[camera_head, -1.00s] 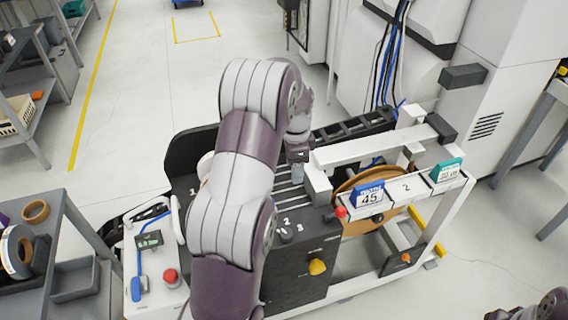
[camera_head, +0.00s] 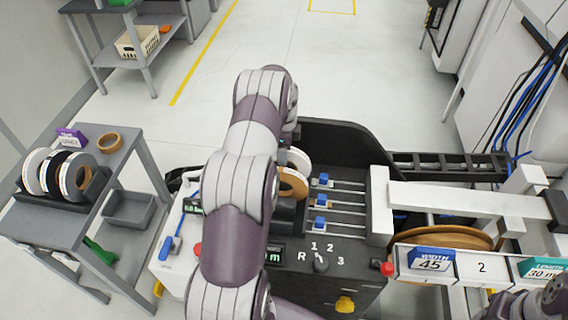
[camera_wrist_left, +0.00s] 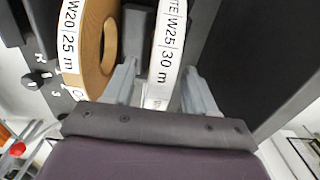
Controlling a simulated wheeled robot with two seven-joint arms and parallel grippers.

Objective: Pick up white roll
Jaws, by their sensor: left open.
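A white roll (camera_head: 298,158) stands in the black-walled bay of the machine, partly hidden behind my left arm in the head view. In the left wrist view the white roll (camera_wrist_left: 168,48) is seen edge-on, with a label reading W25 and 30 m. My left gripper (camera_wrist_left: 160,88) is open, with one finger on each side of the white roll. I cannot tell whether the fingers touch it. In the head view the left gripper is hidden by its own arm. The right gripper's fingers do not show.
A brown roll (camera_head: 293,183) with a W20 label stands close beside the white roll. Blue-topped guides (camera_head: 321,202) lie to its right. A grey cart (camera_head: 125,165) at left holds several rolls. A wooden spool (camera_head: 440,238) sits under the white beam.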

